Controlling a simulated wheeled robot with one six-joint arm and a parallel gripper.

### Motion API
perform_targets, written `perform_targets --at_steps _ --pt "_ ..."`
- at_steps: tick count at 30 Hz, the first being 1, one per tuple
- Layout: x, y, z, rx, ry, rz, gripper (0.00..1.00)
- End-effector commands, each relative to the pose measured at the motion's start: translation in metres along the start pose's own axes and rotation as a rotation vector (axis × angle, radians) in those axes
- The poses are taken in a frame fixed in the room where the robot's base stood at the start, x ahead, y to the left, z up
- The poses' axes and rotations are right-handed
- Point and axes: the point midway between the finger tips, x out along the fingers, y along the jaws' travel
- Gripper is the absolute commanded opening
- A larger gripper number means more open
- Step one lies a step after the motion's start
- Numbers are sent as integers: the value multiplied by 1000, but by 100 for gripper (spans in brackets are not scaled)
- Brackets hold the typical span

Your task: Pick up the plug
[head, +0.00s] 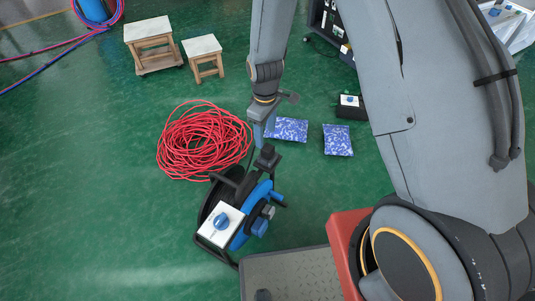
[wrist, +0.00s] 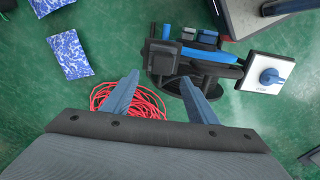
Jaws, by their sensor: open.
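A blue and black cable reel (head: 258,215) stands on the green floor. A dark block-shaped piece (head: 267,157), which looks like the plug, sits at its top end; I cannot tell for certain that it is the plug. In the wrist view this dark piece (wrist: 160,58) shows just beyond the gap between my fingertips. My gripper (head: 265,132) points down just above it in the head view. In the wrist view my gripper (wrist: 158,80) has its two blue-grey fingers spread apart with nothing held between them.
A white box with a blue knob (head: 220,224) is at the reel's near side. A red cable coil (head: 203,141) lies to the left. Blue patterned bags (head: 338,140) lie beyond at right. Two wooden stools (head: 152,45) stand far left. The floor at left is clear.

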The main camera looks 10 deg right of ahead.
Motion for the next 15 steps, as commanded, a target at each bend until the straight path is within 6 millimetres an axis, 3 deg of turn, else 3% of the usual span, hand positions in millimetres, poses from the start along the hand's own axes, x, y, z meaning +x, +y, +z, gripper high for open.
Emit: perform_targets --at_steps 15 --pt "36 -1 4 -2 -2 -2 53"
